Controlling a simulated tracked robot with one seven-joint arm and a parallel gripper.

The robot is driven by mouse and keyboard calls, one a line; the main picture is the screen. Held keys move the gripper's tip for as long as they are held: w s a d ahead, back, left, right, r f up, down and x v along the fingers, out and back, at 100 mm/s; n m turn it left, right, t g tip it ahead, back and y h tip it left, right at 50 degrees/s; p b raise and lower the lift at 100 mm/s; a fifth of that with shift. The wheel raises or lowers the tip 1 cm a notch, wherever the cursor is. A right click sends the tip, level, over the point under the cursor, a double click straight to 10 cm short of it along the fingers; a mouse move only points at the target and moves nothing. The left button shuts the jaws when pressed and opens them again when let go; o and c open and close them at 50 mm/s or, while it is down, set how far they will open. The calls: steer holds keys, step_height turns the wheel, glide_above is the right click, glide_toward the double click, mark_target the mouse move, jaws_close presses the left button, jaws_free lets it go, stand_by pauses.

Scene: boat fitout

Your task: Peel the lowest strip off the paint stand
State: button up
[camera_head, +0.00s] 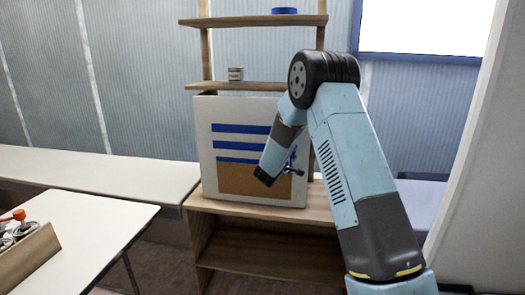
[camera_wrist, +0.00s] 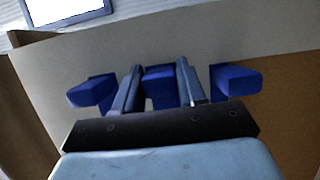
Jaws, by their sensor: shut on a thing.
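The paint stand's pale panel (camera_head: 207,160) stands upright on a wooden shelf unit and shows three level blue strips above a brown area. The lowest strip (camera_head: 238,160) borders the brown area; its tab shows on the right in the wrist view (camera_wrist: 235,79). My gripper (camera_head: 292,162) is at the panel's right side, partly hidden behind my own arm. In the wrist view its jaws are shut on the tab of the middle strip (camera_wrist: 158,83). The top strip's tab (camera_wrist: 90,92) stands free on the left. The lowest strip's tab is outside the jaws.
Shelves above the panel hold a small tin (camera_head: 235,74) and a blue roll (camera_head: 284,11). A white bench (camera_head: 100,170) lies left. A pale table (camera_head: 85,215) with a wooden tray (camera_head: 28,258) stands front left. A window (camera_head: 425,25) is at upper right.

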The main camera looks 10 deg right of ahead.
steer(key=shift+s+a+f, duration=0.1)
steer(key=shift+s+a, duration=0.05)
steer(key=shift+s, duration=0.2)
steer(key=s+a, duration=0.3)
steer(key=s, duration=0.6)
steer(key=shift+s, duration=0.4)
stand_by(0.6)
